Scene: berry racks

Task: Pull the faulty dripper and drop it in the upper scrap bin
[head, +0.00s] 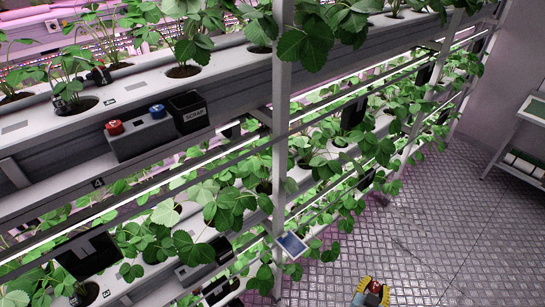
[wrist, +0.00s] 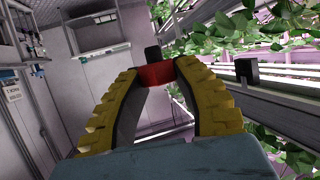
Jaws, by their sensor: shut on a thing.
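My gripper (head: 371,291) shows at the bottom edge of the head view, low over the aisle floor and well to the right of the racks. In the wrist view its yellow ribbed fingers (wrist: 160,80) are shut on a small red dripper (wrist: 157,74) with a black top. The red dripper also shows in the head view (head: 375,287). The black upper scrap bin (head: 190,112), marked SCRAP, stands on the upper rack, far up and left of my gripper. A black box (wrist: 246,70) on a rail at the right of the wrist view may be a bin; I cannot tell which.
A grey box (head: 140,137) with a red and a blue knob sits beside the upper bin. A rack post (head: 282,130) and leafy plants stand between tiers. A small tilted screen (head: 291,244) juts into the aisle. The metal floor (head: 430,220) is clear.

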